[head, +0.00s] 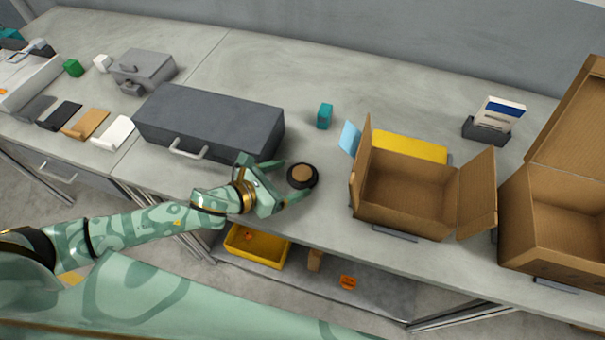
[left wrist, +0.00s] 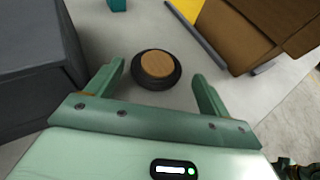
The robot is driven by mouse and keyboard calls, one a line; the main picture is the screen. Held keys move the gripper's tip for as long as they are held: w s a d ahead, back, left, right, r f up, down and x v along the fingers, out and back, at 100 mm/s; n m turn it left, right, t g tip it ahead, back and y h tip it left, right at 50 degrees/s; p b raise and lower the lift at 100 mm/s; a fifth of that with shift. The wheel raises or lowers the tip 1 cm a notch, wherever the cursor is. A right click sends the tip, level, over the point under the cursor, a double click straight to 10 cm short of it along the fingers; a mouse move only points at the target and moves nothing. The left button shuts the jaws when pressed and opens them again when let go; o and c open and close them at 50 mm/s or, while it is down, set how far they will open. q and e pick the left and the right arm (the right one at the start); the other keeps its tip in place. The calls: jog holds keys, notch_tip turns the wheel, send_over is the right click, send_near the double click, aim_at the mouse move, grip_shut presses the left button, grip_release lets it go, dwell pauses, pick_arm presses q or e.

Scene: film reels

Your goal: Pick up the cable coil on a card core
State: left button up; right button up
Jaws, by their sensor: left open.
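The cable coil (head: 302,176) is a black ring around a round brown card core, lying flat on the grey table. It also shows in the left wrist view (left wrist: 156,69), ahead of the fingertips and roughly centred between them. My left gripper (head: 296,180) is open and empty, low over the table just left of the coil, with its fingers pointing towards it. In the left wrist view the two green fingers (left wrist: 160,78) stand apart, one on each side of the coil. My right gripper is not seen.
A dark grey case (head: 210,120) stands close to the left of the gripper. An open cardboard box (head: 405,205) stands to the right, with a yellow item (head: 410,148) behind it. A teal block (head: 324,116) is behind the coil. The table's front edge is near the gripper.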

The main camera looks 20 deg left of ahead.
aim_at(299, 174)
pick_arm(q)
jog(key=b+x, duration=0.1)
jog(key=x, duration=0.4)
jog(key=shift+w+a, duration=0.1)
jog(key=shift+w, duration=0.05)
jog(key=c, duration=0.8)
